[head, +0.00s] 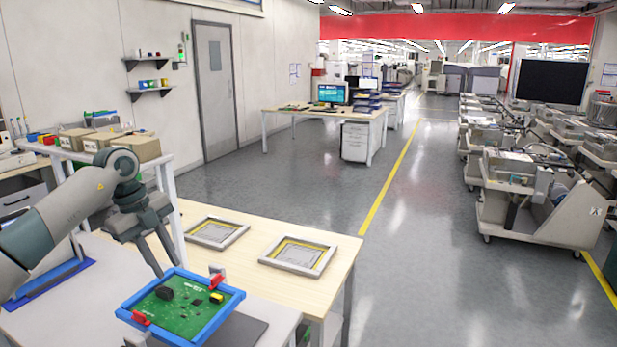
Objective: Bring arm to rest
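My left arm (65,220) reaches in from the left. Its gripper (168,267) points down with two dark fingers, a gap between them and nothing seen held. The fingertips are at the far edge of a blue frame (232,304) that carries a green circuit board (180,312) with black and yellow parts and red clips. I cannot tell whether the fingers touch the frame. My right gripper is not in view.
Two grey frames with yellow borders (216,232) (298,256) lie on the wooden table (262,225). Cardboard boxes (135,149) stand on a shelf at left. Feeder trolleys (530,200) line the right. The floor (420,240) between is clear, with a yellow line.

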